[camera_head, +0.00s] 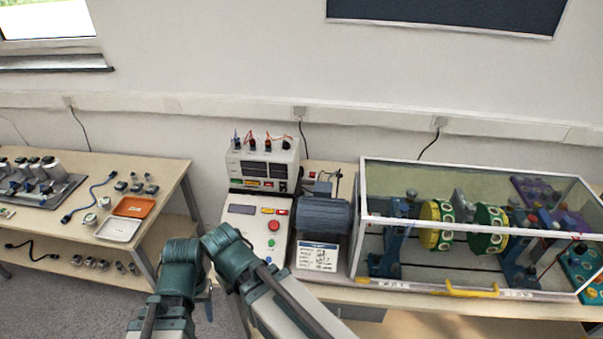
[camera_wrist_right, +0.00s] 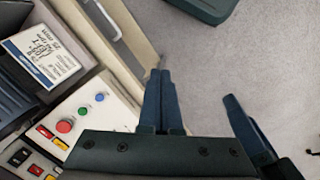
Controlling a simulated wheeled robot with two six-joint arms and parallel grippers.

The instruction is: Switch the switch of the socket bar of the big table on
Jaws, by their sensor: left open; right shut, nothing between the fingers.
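The big table (camera_head: 395,289) carries the vibration rig at the centre and right of the head view. I cannot pick out its socket bar or switch; both are hidden or too small to tell. My left gripper (camera_head: 208,284) is mostly hidden by the arms in the head view, low beside the control box; a dark finger of it also shows in the right wrist view (camera_wrist_right: 245,122). It is open and empty. My right gripper (camera_wrist_right: 162,98) is shut on nothing, over the floor by the table edge. It is hidden behind its arm in the head view.
A control box (camera_head: 245,223) with a red button stands beside a dark motor (camera_head: 322,216). A glass enclosure (camera_head: 480,178) fills the right side. A smaller table (camera_head: 95,175) with trays stands left. Free floor (camera_head: 80,300) lies in front of it.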

